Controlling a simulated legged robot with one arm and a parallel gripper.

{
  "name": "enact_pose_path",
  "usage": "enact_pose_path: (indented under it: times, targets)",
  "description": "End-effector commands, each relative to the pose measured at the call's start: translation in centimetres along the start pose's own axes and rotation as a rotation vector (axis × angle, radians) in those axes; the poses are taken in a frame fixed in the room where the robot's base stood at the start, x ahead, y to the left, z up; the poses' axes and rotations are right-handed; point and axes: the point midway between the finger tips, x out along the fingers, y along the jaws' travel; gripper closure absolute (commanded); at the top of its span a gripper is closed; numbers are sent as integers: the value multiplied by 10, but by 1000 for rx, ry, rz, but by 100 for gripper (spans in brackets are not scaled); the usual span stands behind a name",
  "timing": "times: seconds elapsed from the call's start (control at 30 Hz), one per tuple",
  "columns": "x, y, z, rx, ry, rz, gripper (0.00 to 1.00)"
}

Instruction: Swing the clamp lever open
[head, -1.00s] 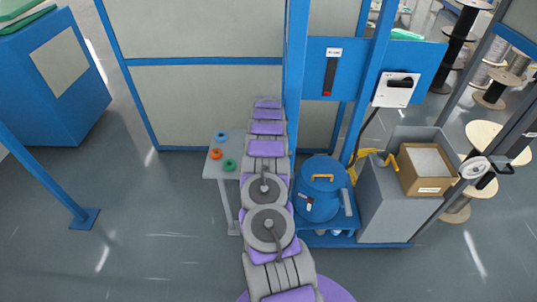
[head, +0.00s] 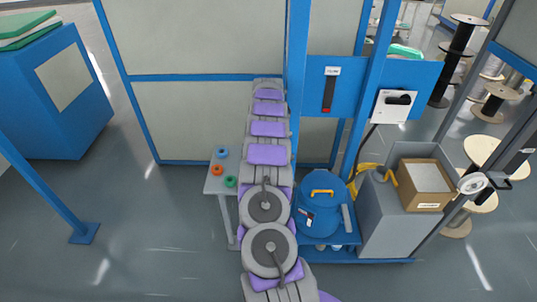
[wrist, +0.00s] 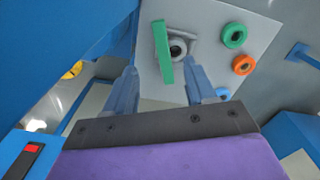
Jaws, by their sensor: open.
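In the wrist view, a green bar (wrist: 162,52) lies across the side of a grey block with a round ring (wrist: 177,48) on a pale tabletop. The bar looks like the clamp lever, but I cannot be sure. My gripper (wrist: 163,72) is open, with one blue-grey finger on each side of the bar's near end in the picture. I cannot tell how far above the bar the fingers are, and no contact shows. In the head view my arm covers the clamp, and my gripper is not visible.
Green (wrist: 234,35), orange (wrist: 243,65) and blue (head: 221,152) rings lie on the small table (head: 215,183). A blue barrel (head: 320,215) stands right of my arm, beside a grey cabinet with a cardboard box (head: 424,183). A blue post (head: 298,80) rises close to my arm.

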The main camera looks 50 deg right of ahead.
Motion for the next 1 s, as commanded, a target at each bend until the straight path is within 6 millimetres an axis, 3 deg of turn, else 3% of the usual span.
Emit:
enact_pose_path:
  times: [0.2,0.5,0.67,0.77,1.0]
  targets:
    - [-20,0,-1,0,2,1,45]
    - [-22,0,-1,0,1,0,45]
    - [-16,-6,0,-39,-16,16,58]
    - [2,-26,2,-172,-72,74,68]
    - [63,-103,12,-879,-360,385,91]
